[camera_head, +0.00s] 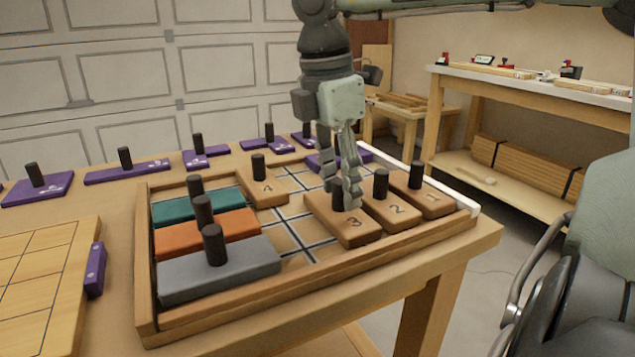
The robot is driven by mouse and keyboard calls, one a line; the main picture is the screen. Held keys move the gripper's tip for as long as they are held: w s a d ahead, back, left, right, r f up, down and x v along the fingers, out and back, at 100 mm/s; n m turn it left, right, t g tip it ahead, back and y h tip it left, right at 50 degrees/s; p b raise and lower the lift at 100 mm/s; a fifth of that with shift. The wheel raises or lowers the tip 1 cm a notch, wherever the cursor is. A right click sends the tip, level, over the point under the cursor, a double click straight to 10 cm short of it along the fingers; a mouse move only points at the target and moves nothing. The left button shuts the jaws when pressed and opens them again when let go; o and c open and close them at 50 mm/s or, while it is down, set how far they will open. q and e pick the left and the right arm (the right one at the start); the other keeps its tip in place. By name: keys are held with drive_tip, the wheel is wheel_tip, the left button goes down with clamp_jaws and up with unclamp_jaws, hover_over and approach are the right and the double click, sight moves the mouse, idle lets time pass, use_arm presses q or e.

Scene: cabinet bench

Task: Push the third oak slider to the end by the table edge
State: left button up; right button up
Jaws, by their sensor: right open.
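The oak slider marked 3 (347,226) lies in the wooden tray (290,290), left of the oak slider marked 2 (397,213). Its near end is close to the tray's front wall. My right gripper (347,200) points down over it with open fingers at its dark knob (337,194). The fingers partly hide this knob, and I cannot tell whether they touch it. The oak slider marked 1 (434,199) is at the right. The oak slider marked 4 (267,193) sits further back, to the left. My left gripper is not in view.
Teal (178,211), orange (230,231) and grey (240,272) sliders with dark knobs fill the tray's left side. Bare grid floor shows between them and slider 3. Several purple pieces with knobs (37,188) stand behind and left. A wooden board (45,265) lies at the left.

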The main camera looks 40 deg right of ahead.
sight(340, 181)
drive_tip(key=shift+r+p, duration=1.55)
drive_tip(key=shift+r, duration=1.7)
